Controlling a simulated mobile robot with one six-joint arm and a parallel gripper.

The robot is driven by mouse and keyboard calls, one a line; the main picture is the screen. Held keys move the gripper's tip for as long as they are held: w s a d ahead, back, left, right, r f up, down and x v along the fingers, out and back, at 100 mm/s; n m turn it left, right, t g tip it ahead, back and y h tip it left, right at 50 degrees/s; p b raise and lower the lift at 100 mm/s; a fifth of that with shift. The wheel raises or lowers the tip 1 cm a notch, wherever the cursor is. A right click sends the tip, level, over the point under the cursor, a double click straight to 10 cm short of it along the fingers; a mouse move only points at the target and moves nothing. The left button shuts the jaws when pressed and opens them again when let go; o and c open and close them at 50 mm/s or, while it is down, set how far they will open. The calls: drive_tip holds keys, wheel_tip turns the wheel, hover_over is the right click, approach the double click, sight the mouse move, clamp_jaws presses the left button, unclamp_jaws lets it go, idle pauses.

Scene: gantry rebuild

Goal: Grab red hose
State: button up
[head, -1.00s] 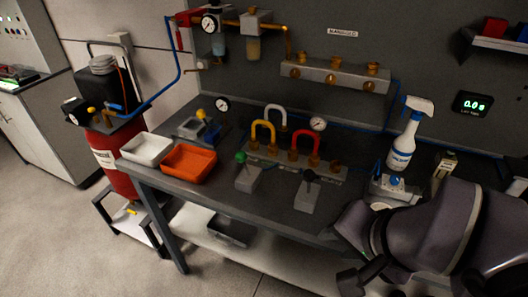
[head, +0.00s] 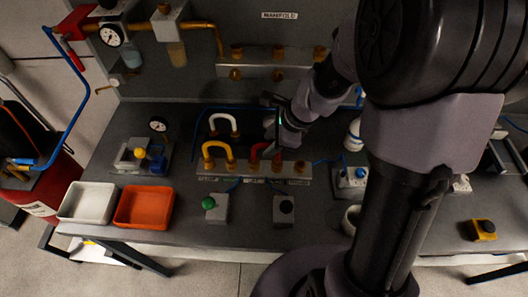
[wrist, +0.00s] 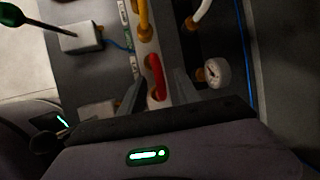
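The red hose (head: 257,150) is a small arched loop on the fitting block, partly hidden behind my gripper in the head view. In the wrist view the red hose (wrist: 156,76) shows between my two fingers. My gripper (wrist: 157,85) is open, with a grey finger on each side of the hose in the picture. I cannot tell whether the fingers are level with the hose or still above it. In the head view my gripper (head: 270,122) is over the block, at the hose.
A yellow hose (head: 218,150) and a white hose (head: 222,122) stand left of the red one. White (head: 88,203) and orange (head: 145,207) trays sit at the left. The manifold (head: 265,62) is on the back wall.

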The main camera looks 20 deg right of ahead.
drive_tip(key=b+x, duration=0.2)
drive_tip(key=x, duration=0.2)
drive_tip(key=shift+f, duration=0.4)
drive_tip(key=shift+w+a+f+b, duration=0.15)
drive_tip(key=shift+f+b, duration=0.15)
drive_tip(key=shift+r, duration=0.2)
drive_tip(key=shift+c, duration=0.2)
clamp_jaws()
